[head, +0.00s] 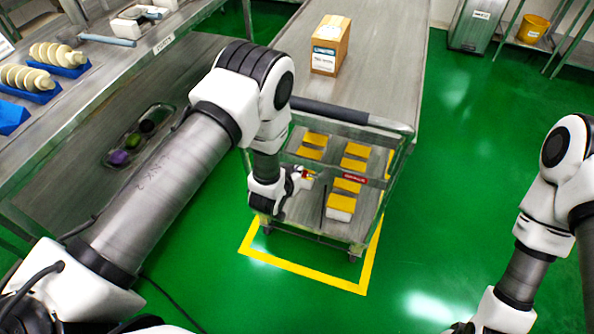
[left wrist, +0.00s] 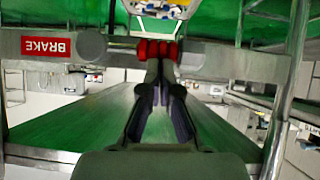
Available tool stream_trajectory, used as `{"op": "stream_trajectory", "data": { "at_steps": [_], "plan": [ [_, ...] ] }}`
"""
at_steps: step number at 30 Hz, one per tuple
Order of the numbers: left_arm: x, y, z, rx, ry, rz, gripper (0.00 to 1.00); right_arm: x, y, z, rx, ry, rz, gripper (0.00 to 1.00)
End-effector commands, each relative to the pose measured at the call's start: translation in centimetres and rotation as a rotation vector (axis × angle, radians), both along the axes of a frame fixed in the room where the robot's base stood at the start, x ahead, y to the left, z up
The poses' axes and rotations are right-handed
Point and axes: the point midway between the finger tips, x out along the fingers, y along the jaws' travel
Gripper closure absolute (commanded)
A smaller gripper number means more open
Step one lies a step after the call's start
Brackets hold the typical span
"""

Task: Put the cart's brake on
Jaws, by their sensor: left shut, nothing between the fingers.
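The cart (head: 318,232) stands in a yellow floor outline, with white and yellow blocks on its shelves. A red label (head: 354,179) is on its near side; in the left wrist view the brake label (left wrist: 46,46) reads BRAKE, upside down. A red ribbed brake handle (left wrist: 157,50) sits beside it on a grey bar. My left gripper (head: 301,178) is at the cart's near side. In the left wrist view its fingers (left wrist: 160,80) are shut and empty, tips right at the red handle; I cannot tell whether they touch. My right gripper is cut off below the head view.
A metal bench (head: 100,70) with blue trays of dough stands at left. Green floor is clear right of the cart.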

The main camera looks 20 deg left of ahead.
Motion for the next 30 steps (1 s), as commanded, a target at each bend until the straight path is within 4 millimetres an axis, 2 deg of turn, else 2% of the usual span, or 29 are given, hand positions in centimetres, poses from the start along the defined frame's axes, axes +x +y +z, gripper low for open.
{"op": "stream_trajectory", "data": {
  "at_steps": [14, 20, 30],
  "plan": [
    [-0.1, 0.4, -1.2, -0.117, 0.007, 0.002, 1.0, 0.0, 0.0, -0.9, 0.0, 0.0, 0.0, 0.6],
    [0.0, 0.7, -2.6, -0.265, 0.01, 0.004, 1.0, 0.0, 0.0, -2.1, 0.0, 0.0, 0.0, 0.6],
    [0.0, 0.5, -5.4, -0.588, 0.021, 0.001, 1.0, 0.0, 0.0, -5.4, 0.0, 0.0, 0.0, 0.6]
  ]
}}
